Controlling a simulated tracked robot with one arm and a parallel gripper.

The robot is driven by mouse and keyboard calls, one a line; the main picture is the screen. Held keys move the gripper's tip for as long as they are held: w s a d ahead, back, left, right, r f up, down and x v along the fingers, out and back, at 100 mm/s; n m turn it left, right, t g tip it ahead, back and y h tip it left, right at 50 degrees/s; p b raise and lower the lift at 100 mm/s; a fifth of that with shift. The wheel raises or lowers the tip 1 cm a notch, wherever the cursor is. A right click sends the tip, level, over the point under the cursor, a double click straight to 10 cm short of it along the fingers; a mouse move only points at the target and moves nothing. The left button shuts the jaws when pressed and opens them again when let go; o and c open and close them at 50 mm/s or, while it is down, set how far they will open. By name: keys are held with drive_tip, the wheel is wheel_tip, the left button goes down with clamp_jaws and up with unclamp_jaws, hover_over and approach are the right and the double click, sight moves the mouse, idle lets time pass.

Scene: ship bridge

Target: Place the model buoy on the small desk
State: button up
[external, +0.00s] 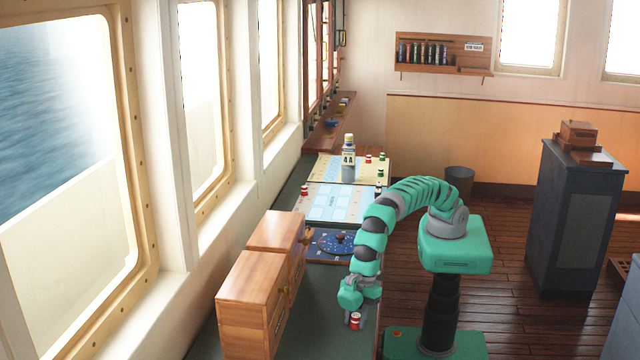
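My gripper (360,313) hangs low over the dark green surface at the lower middle, pointing down. A small red and white object (355,321), which may be the model buoy, shows right at its fingertips. It is too small to tell whether the fingers are shut on it or only beside it. Similar small red and white pieces stand on the chart table, one at the left edge (303,190) and others at the back (368,159). I cannot tell for sure which piece of furniture is the small desk; a dark cabinet-like stand (575,220) is at the right.
Wooden drawer boxes (250,290) stand left of my gripper. Behind it are a blue round dial board (333,243), a chart (338,203) and a bottle (348,165). A wooden box (578,134) sits on the dark stand. A bin (459,180) stands near the back wall. Open plank floor lies between.

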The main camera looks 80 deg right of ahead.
drive_tip(key=shift+c, duration=0.9)
drive_tip(key=shift+r, duration=0.15)
